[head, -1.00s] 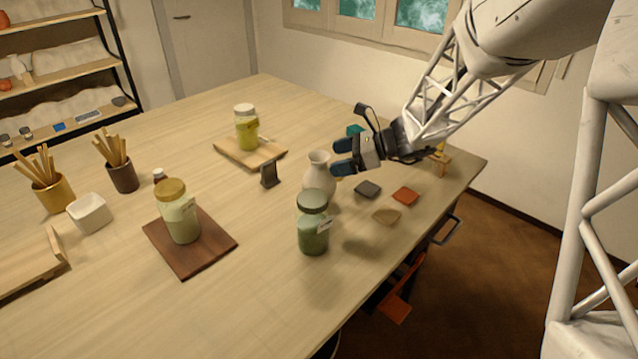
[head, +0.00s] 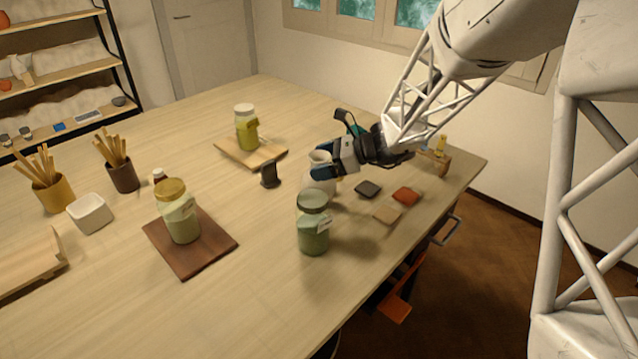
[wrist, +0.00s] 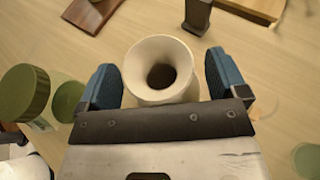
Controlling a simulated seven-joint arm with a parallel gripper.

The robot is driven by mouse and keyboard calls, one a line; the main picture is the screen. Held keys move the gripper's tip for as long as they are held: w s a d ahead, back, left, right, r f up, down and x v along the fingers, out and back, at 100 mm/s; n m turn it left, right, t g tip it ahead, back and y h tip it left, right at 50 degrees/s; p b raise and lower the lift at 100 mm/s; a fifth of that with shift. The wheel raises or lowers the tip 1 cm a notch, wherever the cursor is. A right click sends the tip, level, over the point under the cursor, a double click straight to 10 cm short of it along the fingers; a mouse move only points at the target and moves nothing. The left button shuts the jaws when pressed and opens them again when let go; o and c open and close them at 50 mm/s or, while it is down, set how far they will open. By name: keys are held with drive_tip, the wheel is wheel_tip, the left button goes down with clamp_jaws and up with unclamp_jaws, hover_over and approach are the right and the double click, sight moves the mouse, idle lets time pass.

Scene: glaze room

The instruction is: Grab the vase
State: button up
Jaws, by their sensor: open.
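The vase (head: 318,180) is off-white with a flared mouth and stands on the table behind the green-lidded jar, partly hidden by my gripper and that jar. My gripper (head: 324,168) is at the height of its neck. In the wrist view the vase's round mouth (wrist: 161,70) lies between the two blue fingers of my gripper (wrist: 163,82). The fingers are open, one on each side, with a gap visible between each finger and the rim.
A green-lidded jar (head: 313,228) stands just in front of the vase; it also shows in the wrist view (wrist: 25,93). A small dark stand (head: 269,174) is to the left. Flat tiles (head: 368,188) lie to the right. A jar (head: 179,211) stands on a brown board (head: 199,257).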

drive_tip(key=shift+a+f, duration=0.15)
drive_tip(key=shift+a, duration=0.25)
drive_tip(key=c, duration=1.7)
drive_tip(key=shift+o, duration=0.2)
drive_tip(key=shift+r, duration=5.05)
